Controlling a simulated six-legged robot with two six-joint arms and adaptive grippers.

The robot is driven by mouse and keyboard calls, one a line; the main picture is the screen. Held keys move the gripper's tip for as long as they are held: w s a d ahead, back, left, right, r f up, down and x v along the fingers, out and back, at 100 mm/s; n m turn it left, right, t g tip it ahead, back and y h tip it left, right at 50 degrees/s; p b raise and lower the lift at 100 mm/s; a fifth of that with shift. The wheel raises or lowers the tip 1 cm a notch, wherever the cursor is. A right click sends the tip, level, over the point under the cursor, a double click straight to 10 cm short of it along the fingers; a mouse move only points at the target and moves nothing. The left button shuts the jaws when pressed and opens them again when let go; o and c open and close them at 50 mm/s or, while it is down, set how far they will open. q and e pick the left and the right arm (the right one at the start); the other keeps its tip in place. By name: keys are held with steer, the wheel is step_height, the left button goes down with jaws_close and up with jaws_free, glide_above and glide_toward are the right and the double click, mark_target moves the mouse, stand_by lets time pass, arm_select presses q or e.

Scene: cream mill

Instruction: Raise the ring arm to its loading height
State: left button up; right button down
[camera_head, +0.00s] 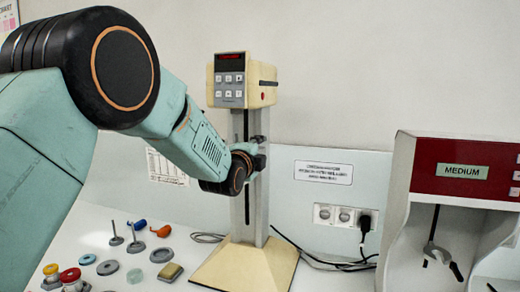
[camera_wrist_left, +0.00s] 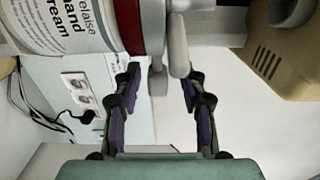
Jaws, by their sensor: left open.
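The mill (camera_head: 228,95) is a cream machine with a keypad head on an upright column over a sloped base. My left gripper (camera_head: 260,160) is at the column below the head, partly hidden by my wrist. In the left wrist view, my left gripper (camera_wrist_left: 163,78) is open, with a finger on either side of a rounded grey part (camera_wrist_left: 178,50), seemingly the ring arm. I cannot tell whether they touch. A white hand cream jar with a dark red band (camera_wrist_left: 75,25) shows beside it, apart from the left finger. My right gripper is out of view.
A red and white machine labelled MEDIUM (camera_head: 462,158) stands at the right. Small discs, stirrers and coloured caps, including a grey disc (camera_head: 107,267), lie on the white bench at the left. A black cable (camera_head: 325,262) runs from the mill towards a wall socket (camera_head: 345,215).

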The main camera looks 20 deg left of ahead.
arm_select(q)
steer(key=shift+w+d+f, duration=0.15)
steer(key=shift+w+f, duration=0.1)
steer(key=shift+w, duration=0.3)
steer(key=shift+c, duration=1.4)
steer(key=shift+s+a+r, duration=0.2)
steer(key=shift+s+r, duration=0.05)
steer(key=shift+s, duration=0.2)
steer(key=c, duration=0.5)
jaws_close()
steer(key=shift+w+r, duration=0.1)
